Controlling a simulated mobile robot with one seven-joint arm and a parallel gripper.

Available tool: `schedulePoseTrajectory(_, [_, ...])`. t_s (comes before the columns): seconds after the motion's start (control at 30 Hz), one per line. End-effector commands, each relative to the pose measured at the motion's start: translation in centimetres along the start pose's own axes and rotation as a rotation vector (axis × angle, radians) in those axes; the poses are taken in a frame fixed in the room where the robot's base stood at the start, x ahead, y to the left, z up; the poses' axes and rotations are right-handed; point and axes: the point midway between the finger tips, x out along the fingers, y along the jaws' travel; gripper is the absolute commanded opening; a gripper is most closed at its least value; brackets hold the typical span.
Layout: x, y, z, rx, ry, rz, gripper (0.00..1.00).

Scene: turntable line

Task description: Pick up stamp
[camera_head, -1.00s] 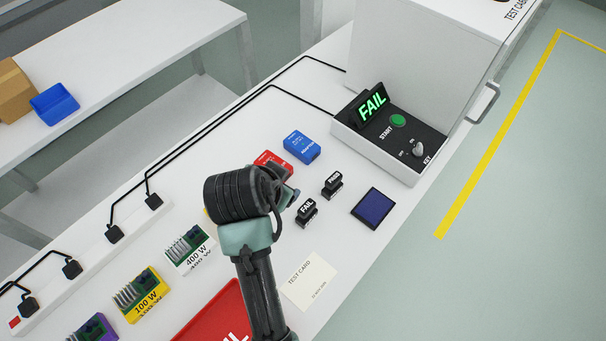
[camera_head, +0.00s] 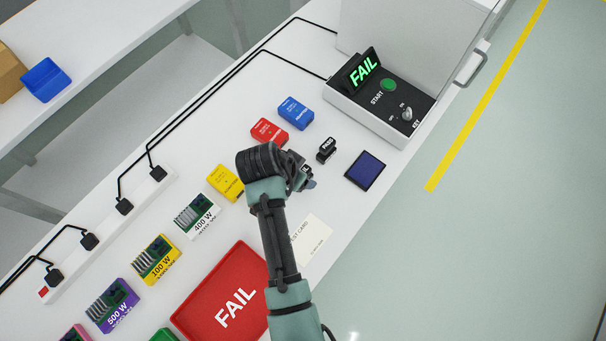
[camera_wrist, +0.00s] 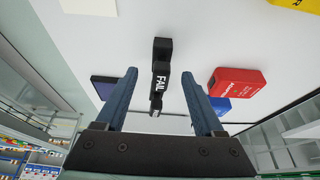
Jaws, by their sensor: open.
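The black FAIL stamp (camera_wrist: 161,62) stands upright on the white table in the wrist view, in line with the gap between my fingers. In the head view it is mostly or wholly hidden by my gripper (camera_head: 307,178). The black PASS stamp (camera_head: 327,150) stands just beyond it, and shows behind it in the wrist view (camera_wrist: 156,105). My gripper (camera_wrist: 159,78) is open, with one finger on each side of the FAIL stamp's line. I cannot tell whether the fingers touch it.
A dark blue pad (camera_head: 365,171) lies right of the stamps. Red (camera_head: 269,132), blue (camera_head: 295,113) and yellow (camera_head: 225,183) boxes lie to the left. A red FAIL tray (camera_head: 192,318) and a partly covered test card (camera_head: 317,236) are nearer. The tester (camera_head: 378,118) stands at the back.

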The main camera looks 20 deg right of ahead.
Motion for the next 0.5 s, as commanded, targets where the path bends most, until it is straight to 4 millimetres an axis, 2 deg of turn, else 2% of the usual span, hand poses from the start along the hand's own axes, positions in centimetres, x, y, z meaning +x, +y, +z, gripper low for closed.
schedulePoseTrajectory(0.3, [3.7, -0.1, 0.3, 0.001, -0.002, 0.001, 0.7])
schedulePoseTrajectory(0.5, [5.0, -0.1, 0.2, 0.001, 0.0, 0.0, 0.7])
